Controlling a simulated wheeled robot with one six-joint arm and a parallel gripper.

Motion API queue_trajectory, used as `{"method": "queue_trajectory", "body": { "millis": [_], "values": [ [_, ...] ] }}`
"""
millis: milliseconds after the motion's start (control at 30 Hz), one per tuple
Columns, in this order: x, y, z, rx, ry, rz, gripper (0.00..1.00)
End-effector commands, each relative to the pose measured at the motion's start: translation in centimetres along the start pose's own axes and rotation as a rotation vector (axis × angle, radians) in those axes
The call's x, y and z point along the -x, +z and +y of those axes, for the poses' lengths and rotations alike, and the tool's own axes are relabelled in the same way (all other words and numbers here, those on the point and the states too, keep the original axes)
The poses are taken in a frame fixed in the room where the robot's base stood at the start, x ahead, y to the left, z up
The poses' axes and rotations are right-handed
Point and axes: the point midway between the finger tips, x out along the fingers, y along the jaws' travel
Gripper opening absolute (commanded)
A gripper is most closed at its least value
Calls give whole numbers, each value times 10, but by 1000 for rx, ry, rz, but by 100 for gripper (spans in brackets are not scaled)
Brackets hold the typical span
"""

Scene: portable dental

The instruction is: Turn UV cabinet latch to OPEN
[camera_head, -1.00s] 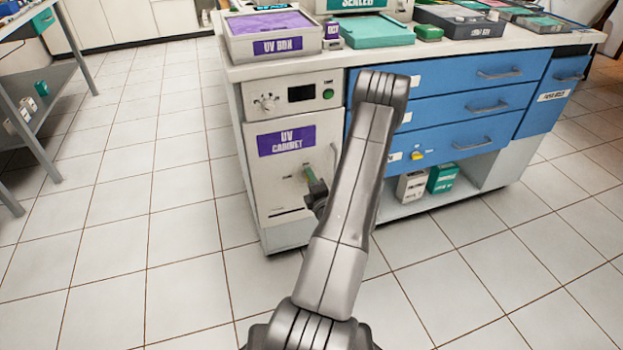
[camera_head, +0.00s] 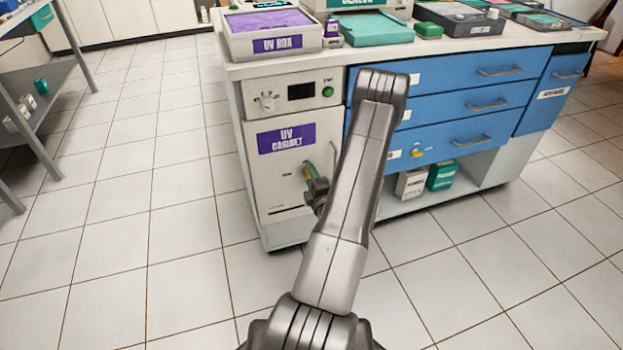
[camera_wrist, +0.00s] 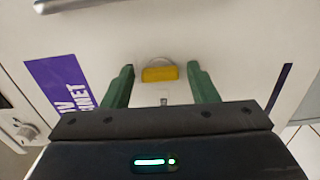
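The UV cabinet (camera_head: 262,185) is a pale door with a purple UV CABINET label (camera_head: 286,139), which also shows at the left in the wrist view (camera_wrist: 62,88). The yellow latch (camera_wrist: 160,73) sits on a round pale mount on the door, its bar lying across the wrist view. My gripper (camera_wrist: 160,68) is open, with one green finger on each side of the latch and a visible gap to each. In the head view my gripper (camera_head: 312,176) is close to the door, and my arm hides part of the door's right side.
A control panel with a knob, dark display and green button (camera_head: 328,91) is above the door. Blue drawers (camera_head: 455,95) with handles stand to the right, over an open shelf with small boxes (camera_head: 411,183). The tiled floor at left is clear.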

Motion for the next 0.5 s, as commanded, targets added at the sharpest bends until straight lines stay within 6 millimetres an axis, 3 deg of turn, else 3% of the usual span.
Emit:
{"method": "queue_trajectory", "body": {
  "millis": [333, 500],
  "values": [
    [2, 0, 0, 1, 0, 0, 60],
    [20, 1, 0, -2, -3, -2, 60]
  ]
}}
